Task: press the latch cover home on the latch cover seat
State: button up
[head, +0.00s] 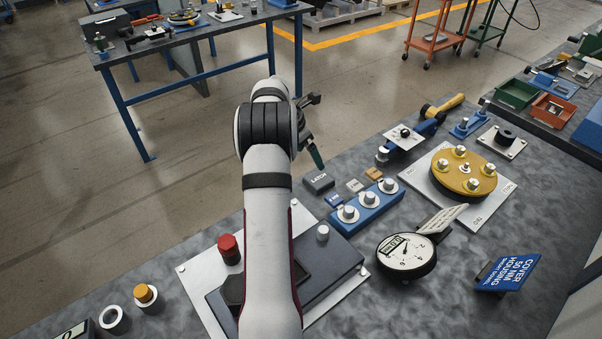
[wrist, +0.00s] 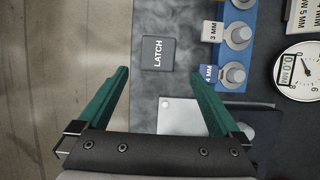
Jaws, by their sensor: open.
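The latch cover (head: 318,183) is a small dark grey block marked LATCH, lying on the bench top. In the wrist view the latch cover (wrist: 158,53) lies just ahead of the fingertips, roughly centred between them. My gripper (wrist: 160,76) is open and empty, with two green fingers apart on either side. In the head view my gripper (head: 316,158) hangs near the latch cover, and only part of it shows. I cannot pick out the latch cover seat for certain. My arm hides part of the blue-grey housing (head: 340,262) on its pale plate.
A blue block with silver studs (head: 368,208) and small labelled tiles stand right of the latch cover. A dial gauge (head: 405,255), a yellow round flange (head: 463,172) and a red knob (head: 229,249) also stand around. The bench edge is close on the cover's left.

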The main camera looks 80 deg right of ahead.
aim_at(320, 177)
jog(key=x, duration=1.2)
jog(key=shift+w+a+f, duration=0.1)
jog(key=shift+w+f, duration=0.2)
jog(key=shift+w, duration=0.05)
jog(key=c, duration=1.1)
jog(key=shift+r, duration=0.55)
notch_tip(320, 177, up, 3)
jog(key=shift+f, duration=0.1)
jog(key=s+a+r, duration=0.6)
jog(key=s+r, duration=0.1)
jog(key=s, duration=0.3)
jog(key=o, duration=0.9)
jog(key=shift+r, duration=0.1)
jog(key=c, duration=0.6)
jog(key=w+a+r+m+t+y, duration=0.1)
jog(key=w+a+m+t+y, duration=0.2)
jog(key=a+m, duration=1)
jog(key=w+a+r+m+t+y, duration=0.2)
jog(key=w+a+m, duration=0.7)
jog(key=m, duration=1.3)
jog(key=a+t+y, duration=0.1)
jog(key=a, duration=0.3)
jog(key=shift+m+t, duration=0.3)
jog(key=shift+m, duration=0.1)
jog(key=shift+a+r, duration=0.1)
